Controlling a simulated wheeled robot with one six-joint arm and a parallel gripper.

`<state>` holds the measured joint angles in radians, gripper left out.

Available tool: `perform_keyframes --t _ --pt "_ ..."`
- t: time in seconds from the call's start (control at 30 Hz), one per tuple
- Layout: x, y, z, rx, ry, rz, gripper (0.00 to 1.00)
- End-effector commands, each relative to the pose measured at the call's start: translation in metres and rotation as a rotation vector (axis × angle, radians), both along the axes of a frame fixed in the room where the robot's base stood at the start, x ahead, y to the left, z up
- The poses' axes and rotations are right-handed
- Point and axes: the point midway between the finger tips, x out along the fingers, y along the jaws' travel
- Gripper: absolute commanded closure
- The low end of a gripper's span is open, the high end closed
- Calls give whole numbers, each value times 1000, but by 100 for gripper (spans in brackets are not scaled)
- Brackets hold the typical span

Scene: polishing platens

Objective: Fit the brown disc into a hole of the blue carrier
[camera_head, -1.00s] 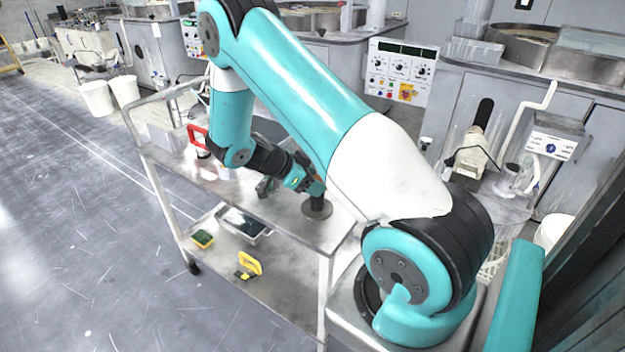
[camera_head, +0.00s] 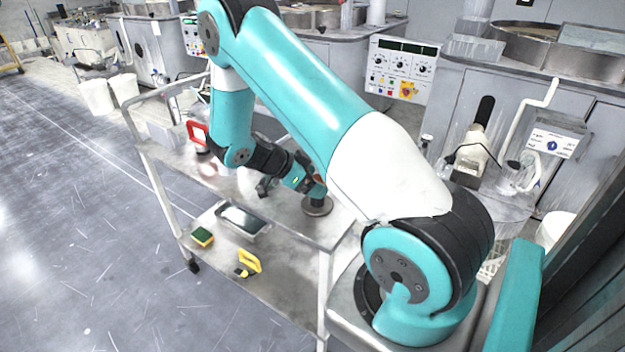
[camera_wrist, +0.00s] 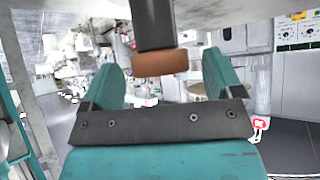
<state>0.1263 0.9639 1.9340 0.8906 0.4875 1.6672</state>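The brown disc (camera_wrist: 165,63) sits at the end of a dark post (camera_wrist: 152,22) in the wrist view, which looks upside down. My gripper (camera_wrist: 165,75) is open. Its two teal fingers stand to either side of the disc, with gaps between them and it. In the head view my gripper (camera_head: 308,183) is beside the top of the short black post, whose round grey base (camera_head: 317,208) rests on the cart top. The disc is mostly hidden there by my gripper. I cannot make out the blue carrier in either view.
The metal cart's top (camera_head: 275,208) has some bare room around the stand. A red-handled tool (camera_head: 198,132) stands toward its far left end. The lower shelf holds a tray (camera_head: 241,220), a green and yellow sponge (camera_head: 203,237) and a yellow-handled tool (camera_head: 249,261).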

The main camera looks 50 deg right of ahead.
Motion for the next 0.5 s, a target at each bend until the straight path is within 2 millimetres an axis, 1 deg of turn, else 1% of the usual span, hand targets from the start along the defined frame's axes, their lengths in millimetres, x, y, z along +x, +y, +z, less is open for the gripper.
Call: perform_keyframes --t 0.33,0.47,0.5 --pt "2 2 2 0 -2 2 12" --pt "9 12 11 0 -4 4 12" --pt "12 18 16 0 -5 5 12"
